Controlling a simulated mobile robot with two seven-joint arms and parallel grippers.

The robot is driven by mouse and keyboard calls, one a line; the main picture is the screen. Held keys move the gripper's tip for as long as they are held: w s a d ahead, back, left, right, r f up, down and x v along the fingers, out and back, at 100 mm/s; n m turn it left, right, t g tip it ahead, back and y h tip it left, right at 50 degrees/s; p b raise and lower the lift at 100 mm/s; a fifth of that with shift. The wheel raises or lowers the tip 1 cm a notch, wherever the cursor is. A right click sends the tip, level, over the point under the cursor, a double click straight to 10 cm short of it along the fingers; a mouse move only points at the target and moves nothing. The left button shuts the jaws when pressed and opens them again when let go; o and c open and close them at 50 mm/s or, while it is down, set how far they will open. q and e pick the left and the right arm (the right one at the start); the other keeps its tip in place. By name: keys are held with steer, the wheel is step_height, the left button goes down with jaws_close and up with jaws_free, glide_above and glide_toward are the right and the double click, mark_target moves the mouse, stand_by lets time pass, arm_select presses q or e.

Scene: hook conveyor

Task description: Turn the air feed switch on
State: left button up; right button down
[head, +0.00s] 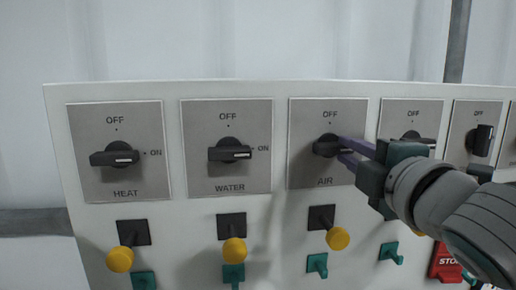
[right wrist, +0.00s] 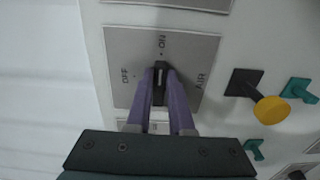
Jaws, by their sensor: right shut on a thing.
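The air switch (head: 325,146) is a black rotary knob on a grey plate marked OFF at the top and AIR below. Its handle lies roughly level in the head view, and the fingers hide its right end. In the right wrist view the knob (right wrist: 160,74) lies between the fingertips, its handle in line with the ON mark. My right gripper (head: 345,152) reaches in from the right, with its purple fingers shut on the handle; they also show in the right wrist view (right wrist: 160,82). My left gripper is not in view.
The heat switch (head: 114,155) and water switch (head: 230,151) stand to the left, handles level towards ON. Further right, another switch (head: 482,140) has an upright handle. Yellow knobs (head: 338,238), teal hooks (head: 317,264) and a red STOP block (head: 445,263) project below the plates.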

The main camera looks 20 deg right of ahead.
steer(key=c, duration=0.8)
jaws_free()
steer(key=b+v, duration=0.4)
steer(key=v, duration=0.6)
